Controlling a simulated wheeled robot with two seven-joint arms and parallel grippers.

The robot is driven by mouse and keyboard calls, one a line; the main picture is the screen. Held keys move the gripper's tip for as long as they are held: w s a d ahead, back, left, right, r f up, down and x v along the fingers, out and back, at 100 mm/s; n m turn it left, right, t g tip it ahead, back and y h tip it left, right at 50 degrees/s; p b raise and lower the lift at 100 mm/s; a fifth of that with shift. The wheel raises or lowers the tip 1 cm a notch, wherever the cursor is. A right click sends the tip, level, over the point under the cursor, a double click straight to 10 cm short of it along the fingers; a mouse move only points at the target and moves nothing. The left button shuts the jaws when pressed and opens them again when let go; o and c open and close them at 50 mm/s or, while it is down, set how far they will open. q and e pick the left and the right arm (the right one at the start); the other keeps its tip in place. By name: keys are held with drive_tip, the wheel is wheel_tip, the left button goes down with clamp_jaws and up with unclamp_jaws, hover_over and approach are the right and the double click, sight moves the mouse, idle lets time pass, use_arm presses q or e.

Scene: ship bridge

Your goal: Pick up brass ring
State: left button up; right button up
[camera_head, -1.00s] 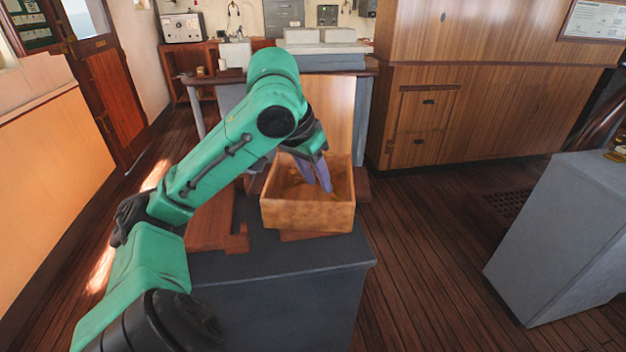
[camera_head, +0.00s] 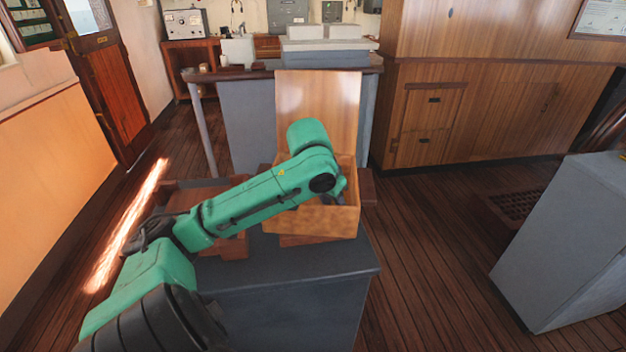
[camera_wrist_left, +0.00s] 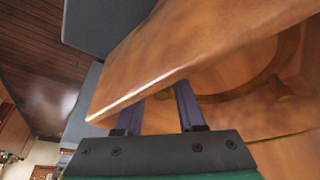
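An open wooden box (camera_head: 315,221) stands on the dark grey cabinet, its lid (camera_head: 318,105) raised behind it. In the left wrist view a curved, brown-gold band (camera_wrist_left: 258,84) with a small knob lies inside the box; it looks like the brass ring. In the head view my arm hides the ring. My left gripper (camera_wrist_left: 168,98) is down at the box, its two purple fingers apart with a gap between them. The near wooden wall covers the fingertips, so I cannot tell whether they touch the ring. My right gripper is not in view.
The grey cabinet top (camera_head: 300,264) is bare in front of the box. A brown wooden piece (camera_head: 232,246) lies left of the box. A grey console (camera_head: 565,240) stands at the right, with open plank floor between.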

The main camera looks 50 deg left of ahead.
use_arm(q)
drive_tip(key=shift+a, duration=0.1)
clamp_jaws()
